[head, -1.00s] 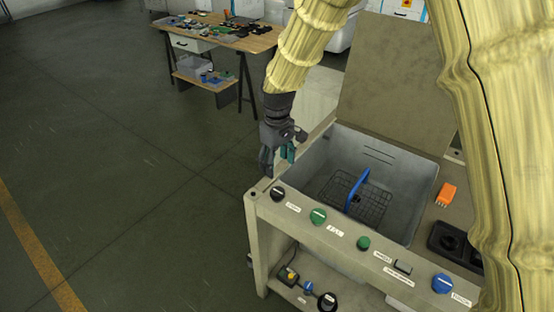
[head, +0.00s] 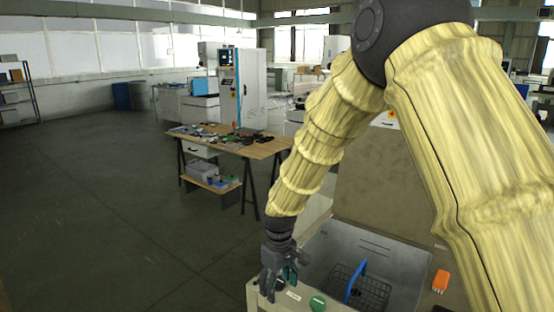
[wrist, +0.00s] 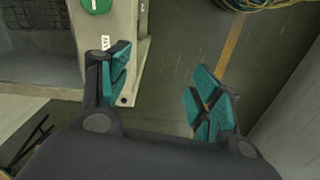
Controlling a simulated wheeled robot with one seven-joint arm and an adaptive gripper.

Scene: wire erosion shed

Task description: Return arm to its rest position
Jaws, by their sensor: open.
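My gripper (head: 281,285) hangs at the left front corner of the grey tank bench in the head view, pointing down. In the wrist view its two teal-padded fingers (wrist: 160,95) are spread apart with nothing between them. The floor and the bench's corner post (wrist: 125,80) show below and beside the fingers. My arm, in a yellowish sleeve, is bent high and fills the right of the head view.
An orange block (head: 441,281) lies on the right ledge. A wooden table (head: 235,145) stands behind; floor on the left is clear.

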